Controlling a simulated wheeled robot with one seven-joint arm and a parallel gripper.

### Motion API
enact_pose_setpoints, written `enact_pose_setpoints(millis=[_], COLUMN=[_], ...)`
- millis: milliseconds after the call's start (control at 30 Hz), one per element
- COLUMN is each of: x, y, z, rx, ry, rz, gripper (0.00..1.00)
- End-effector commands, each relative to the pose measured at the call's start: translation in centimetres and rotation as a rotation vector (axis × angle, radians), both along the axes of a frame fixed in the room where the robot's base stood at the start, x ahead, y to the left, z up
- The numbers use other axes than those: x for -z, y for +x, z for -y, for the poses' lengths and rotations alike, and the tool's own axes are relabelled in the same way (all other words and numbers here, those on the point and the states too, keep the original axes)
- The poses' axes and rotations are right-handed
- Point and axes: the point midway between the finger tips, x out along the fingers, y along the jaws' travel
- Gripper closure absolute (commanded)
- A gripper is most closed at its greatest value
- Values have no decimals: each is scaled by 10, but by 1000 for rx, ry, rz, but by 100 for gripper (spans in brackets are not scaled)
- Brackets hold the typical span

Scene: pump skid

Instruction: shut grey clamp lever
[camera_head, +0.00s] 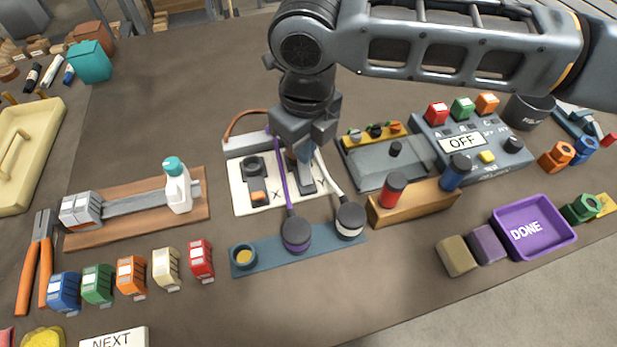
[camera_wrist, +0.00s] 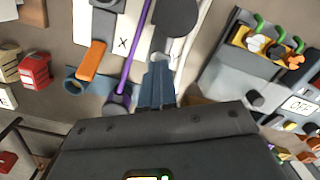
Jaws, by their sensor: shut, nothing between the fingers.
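A white plate (camera_head: 240,205) marked X and Y carries two clamps. The X clamp has an orange lever (camera_head: 258,197), seen as an orange bar in the wrist view (camera_wrist: 91,62). On the Y side, a grey part that looks like the grey clamp lever (camera_head: 305,184) is partly hidden under my gripper. In the wrist view a dark grey rounded part (camera_wrist: 177,15) lies just beyond my fingertips. My gripper (camera_head: 304,156) points down over the plate, fingers shut and empty. It also shows in the wrist view (camera_wrist: 158,65). Whether it touches the lever I cannot tell.
A purple cable (camera_head: 279,178) and a white cable (camera_head: 329,178) run past the clamps to a blue strip (camera_head: 268,260). A grey tray (camera_head: 373,171) and a control box (camera_head: 488,168) reading OFF stand right. A wooden block (camera_head: 410,205) holds red and blue cylinders.

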Motion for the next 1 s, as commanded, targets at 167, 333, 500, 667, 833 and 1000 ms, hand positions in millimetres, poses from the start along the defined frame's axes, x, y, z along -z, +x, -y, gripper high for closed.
enact_pose_setpoints(millis=[167, 333, 500, 667, 833, 1000], x=[35, 25, 12, 0, -14, -29], y=[-30, -32, -33, -33, -34, -34], z=[-2, -1, -1, 0, 1, 2], rx=[-31, -35, -34, -32, -31, -30], ry=[-33, -33, -32, -31, -29, -30], rz=[-77, -77, -76, -74, -72, -68], gripper=[100, 100, 100, 100, 100, 100])
